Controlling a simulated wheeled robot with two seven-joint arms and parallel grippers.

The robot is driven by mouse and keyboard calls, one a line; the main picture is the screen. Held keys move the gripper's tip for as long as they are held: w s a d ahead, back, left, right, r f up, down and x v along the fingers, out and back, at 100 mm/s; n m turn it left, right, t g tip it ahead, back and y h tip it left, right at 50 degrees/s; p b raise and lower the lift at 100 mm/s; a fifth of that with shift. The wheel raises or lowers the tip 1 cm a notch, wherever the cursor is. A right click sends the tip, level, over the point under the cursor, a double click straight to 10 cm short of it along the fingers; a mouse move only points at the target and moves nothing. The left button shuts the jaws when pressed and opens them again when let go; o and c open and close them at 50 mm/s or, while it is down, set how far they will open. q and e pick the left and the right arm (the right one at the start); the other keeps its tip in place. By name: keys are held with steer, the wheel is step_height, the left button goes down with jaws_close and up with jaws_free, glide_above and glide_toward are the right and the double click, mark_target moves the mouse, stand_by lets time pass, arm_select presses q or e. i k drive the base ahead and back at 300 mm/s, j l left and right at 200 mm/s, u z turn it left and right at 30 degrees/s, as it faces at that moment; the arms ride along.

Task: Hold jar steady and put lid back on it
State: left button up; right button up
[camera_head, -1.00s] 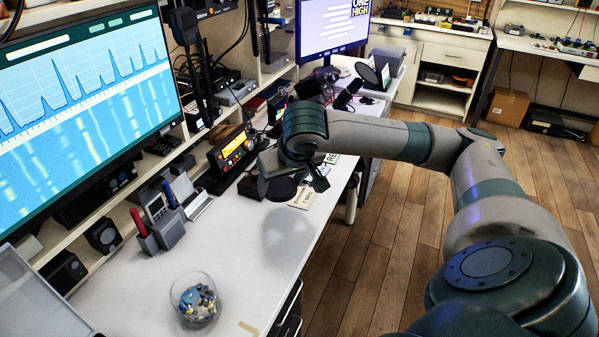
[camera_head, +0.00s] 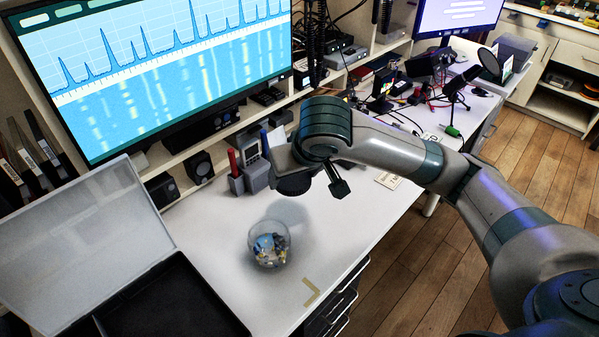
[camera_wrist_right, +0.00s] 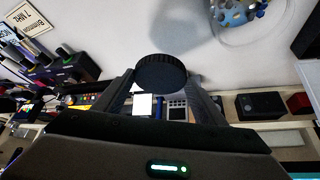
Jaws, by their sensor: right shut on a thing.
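The clear round jar (camera_head: 269,246), with small blue, yellow and dark parts inside, stands upright and uncovered on the white desk. Its rim area also shows at the top of the wrist view (camera_wrist_right: 234,12). My right gripper (camera_wrist_right: 161,88) is shut on the round black lid (camera_wrist_right: 160,70), which sits between its two fingers. In the head view the lid (camera_head: 293,186) hangs above the desk, beyond and slightly right of the jar, apart from it. Its shadow falls next to the jar. My left gripper is not in view.
An open case (camera_head: 172,290) with a raised pale cover lies left of the jar. A pen holder (camera_head: 247,178) and small speakers (camera_head: 199,168) stand at the desk's back. A yellow corner mark (camera_head: 311,292) lies on the bare desk near the front edge.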

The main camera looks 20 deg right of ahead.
mark_target(270, 244)
steer(key=k+l+u, duration=0.15)
steer(key=l, duration=0.35)
steer(key=k+l+u, duration=0.15)
steer(key=l, duration=0.3)
steer(key=k+l+u, duration=0.15)
steer(key=k+l, duration=0.15)
steer(key=l, duration=0.15)
steer(key=k+l+u, duration=0.15)
steer(key=l, duration=0.3)
steer(key=k+l+u, duration=0.15)
steer(key=k+l, duration=0.2)
